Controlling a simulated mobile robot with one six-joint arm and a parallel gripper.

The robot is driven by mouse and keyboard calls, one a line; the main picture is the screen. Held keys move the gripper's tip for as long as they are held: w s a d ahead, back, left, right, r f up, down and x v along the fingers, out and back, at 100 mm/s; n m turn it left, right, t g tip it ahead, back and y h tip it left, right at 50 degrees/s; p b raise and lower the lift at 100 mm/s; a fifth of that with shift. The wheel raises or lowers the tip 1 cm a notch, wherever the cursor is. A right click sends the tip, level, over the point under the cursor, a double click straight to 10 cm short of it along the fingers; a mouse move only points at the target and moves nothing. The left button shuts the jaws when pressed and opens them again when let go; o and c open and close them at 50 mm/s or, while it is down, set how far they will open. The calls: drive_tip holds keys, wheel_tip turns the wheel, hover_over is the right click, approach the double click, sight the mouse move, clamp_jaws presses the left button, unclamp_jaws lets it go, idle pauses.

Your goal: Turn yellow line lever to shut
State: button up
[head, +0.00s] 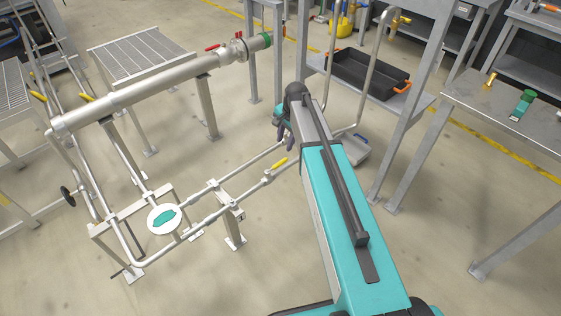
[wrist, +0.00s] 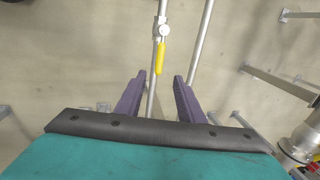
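A yellow lever (head: 279,163) sits on a thin silver pipe line in the middle of the head view. In the wrist view the yellow lever (wrist: 160,55) hangs from a round silver valve body (wrist: 163,31) and lies roughly along its pipe. My gripper's purple fingers (wrist: 160,76) are apart with nothing between them. The lever appears just beyond the fingertips, between their lines; I see no contact. In the head view my gripper (head: 287,132) is partly hidden by my arm, up and slightly right of the lever.
A second thin pipe (wrist: 200,45) runs beside the lever's pipe. Other yellow levers (head: 38,96) and a red handle (head: 212,47) are at the left and back. A workbench (head: 500,110) and a shelf with a black tray (head: 365,75) stand right. Open floor lies front left.

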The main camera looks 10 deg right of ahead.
sight(280, 162)
drive_tip(key=shift+f, duration=0.1)
drive_tip(key=f, duration=0.4)
drive_tip(key=w+a+f, duration=0.1)
drive_tip(key=f, duration=0.4)
drive_tip(key=w+f, duration=0.1)
drive_tip(key=f, duration=0.3)
drive_tip(key=shift+w+a+f+p, duration=0.15)
drive_tip(key=shift+f+p, duration=0.1)
drive_tip(key=shift+p, duration=0.05)
clamp_jaws()
